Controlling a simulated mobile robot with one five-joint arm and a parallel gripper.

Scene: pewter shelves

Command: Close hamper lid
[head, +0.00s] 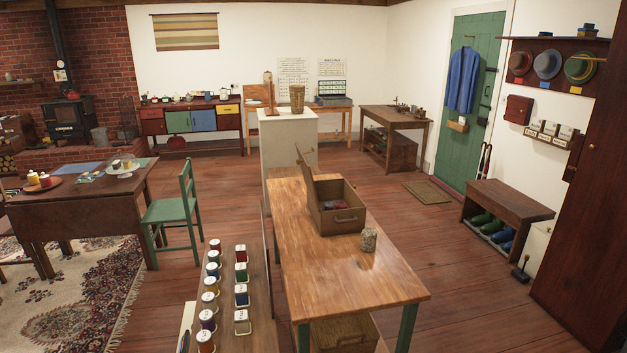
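A brown hamper (345,219) sits on the wooden table in the middle of the head view. It has a handle on the side facing me, and some dark and reddish contents show inside. My gripper is not in view.
A speckled jar (368,240) stands on the table (345,272) just right of the hamper. The near tabletop is clear. A narrow bench (226,325) with several labelled jars runs along the left. Floor (450,250) is open to the right. A green chair (172,209) stands left.

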